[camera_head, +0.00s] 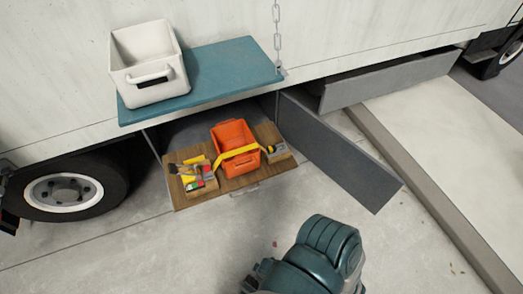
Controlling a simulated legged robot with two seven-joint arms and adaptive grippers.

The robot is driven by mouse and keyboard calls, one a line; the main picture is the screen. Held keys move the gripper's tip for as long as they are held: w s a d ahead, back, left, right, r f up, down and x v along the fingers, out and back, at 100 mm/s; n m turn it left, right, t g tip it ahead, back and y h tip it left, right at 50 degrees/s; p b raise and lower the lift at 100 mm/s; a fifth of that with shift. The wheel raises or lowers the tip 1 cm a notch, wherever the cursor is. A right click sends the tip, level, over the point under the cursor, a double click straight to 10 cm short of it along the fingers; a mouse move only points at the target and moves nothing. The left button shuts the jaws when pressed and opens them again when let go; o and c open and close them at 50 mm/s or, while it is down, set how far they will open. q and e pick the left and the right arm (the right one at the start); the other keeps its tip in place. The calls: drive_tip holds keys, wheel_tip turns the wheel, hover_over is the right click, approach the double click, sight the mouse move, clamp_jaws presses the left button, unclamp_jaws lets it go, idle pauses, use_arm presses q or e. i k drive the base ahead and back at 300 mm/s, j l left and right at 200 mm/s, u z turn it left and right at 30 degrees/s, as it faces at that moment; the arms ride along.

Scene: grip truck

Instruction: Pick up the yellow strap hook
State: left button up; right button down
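A yellow strap (237,152) lies across an orange crate (232,134) in the open compartment under the truck body. Its right end reaches a small dark piece near the crate's right side, which may be the hook (270,149); it is too small to make out clearly. A rounded teal part of my own arm shows at the bottom, right of centre, well apart from the strap and crate. No fingertips of either gripper can be seen.
The crate sits on a wooden drawer board (245,181) with small tools (194,172) at its left. A teal shelf (226,72) above holds a white bin (148,62). A chain (277,35) hangs to the shelf's right corner. An open grey door panel (335,155) juts out at right.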

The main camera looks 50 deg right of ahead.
sight(270, 149)
drive_tip(key=z, duration=1.9)
drive_tip(key=i+l+z, duration=0.2)
drive_tip(key=i+z, duration=0.25)
drive_tip(key=i, duration=0.05)
